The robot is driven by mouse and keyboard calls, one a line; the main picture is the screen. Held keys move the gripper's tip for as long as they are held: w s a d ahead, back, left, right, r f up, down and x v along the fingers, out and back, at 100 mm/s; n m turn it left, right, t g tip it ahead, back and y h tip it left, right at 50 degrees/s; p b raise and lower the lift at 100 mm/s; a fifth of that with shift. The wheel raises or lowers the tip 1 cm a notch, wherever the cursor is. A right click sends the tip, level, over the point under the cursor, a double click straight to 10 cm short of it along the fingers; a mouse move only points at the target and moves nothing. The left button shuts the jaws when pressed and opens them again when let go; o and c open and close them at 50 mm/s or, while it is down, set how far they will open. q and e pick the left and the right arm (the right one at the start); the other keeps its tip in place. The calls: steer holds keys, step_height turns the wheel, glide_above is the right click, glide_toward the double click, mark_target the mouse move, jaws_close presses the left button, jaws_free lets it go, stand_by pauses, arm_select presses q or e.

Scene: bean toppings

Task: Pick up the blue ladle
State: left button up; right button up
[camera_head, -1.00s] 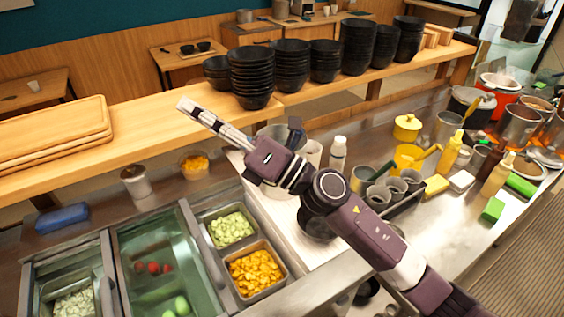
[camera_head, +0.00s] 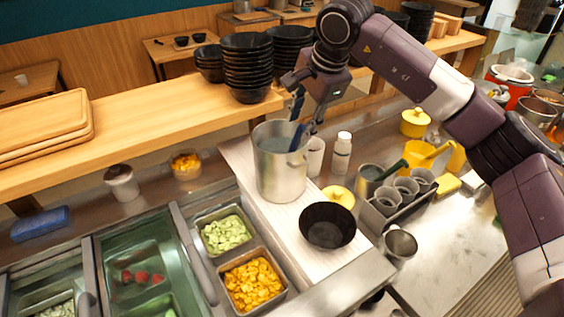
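The blue ladle (camera_head: 298,137) stands in a tall metal pot (camera_head: 280,172) on the light board. Only part of its dark blue handle shows, by the pot's right rim; its bowl is hidden inside the pot. My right gripper (camera_head: 306,118) points down just above the pot's right side. Its two fingers are apart, with the ladle's handle just below and between them in this view. I cannot tell whether either finger touches the handle. My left gripper is not in view.
A black bowl (camera_head: 328,226) sits in front of the pot. A white cup (camera_head: 315,157) and a white bottle (camera_head: 342,153) stand close on its right. Stacked black bowls (camera_head: 247,66) line the wooden shelf (camera_head: 160,112) behind. Food bins are at lower left.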

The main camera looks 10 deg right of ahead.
mark_target(295, 149)
steer(key=shift+p+x, duration=0.7)
steer(key=shift+x, duration=0.45)
steer(key=p+x, duration=0.3)
steer(key=x, duration=0.1)
steer(key=shift+s+d, duration=0.15)
steer(key=shift+d, duration=0.05)
steer(key=shift+w+a+f, duration=0.1)
steer(key=shift+w+f, duration=0.15)
steer(key=shift+f, duration=0.35)
jaws_close()
